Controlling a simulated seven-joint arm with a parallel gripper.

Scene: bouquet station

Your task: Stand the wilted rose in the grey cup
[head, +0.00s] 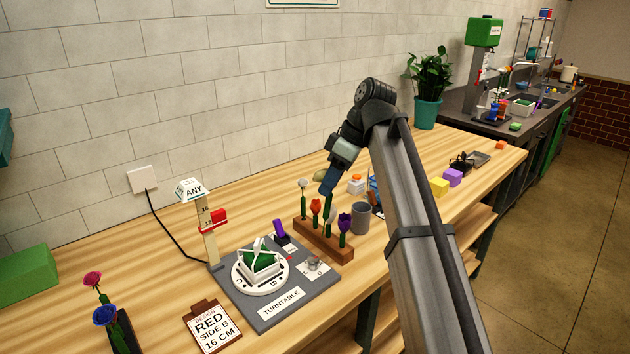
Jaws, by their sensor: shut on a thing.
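The grey cup (361,219) stands upright on the table, just right of a wooden flower block. My gripper (328,184) is above the block, to the upper left of the cup and apart from it. It points down and is shut on a green-stemmed flower (327,207). The flower's head is hidden by the gripper, so I cannot tell whether it is the wilted rose. I also cannot tell whether its stem is still in the block. No other flower in view is clearly wilted.
The wooden block (322,240) holds several flowers, including a red tulip (316,207) and a purple one (345,222). A turntable board (283,311) lies in front. Small items crowd behind the cup.

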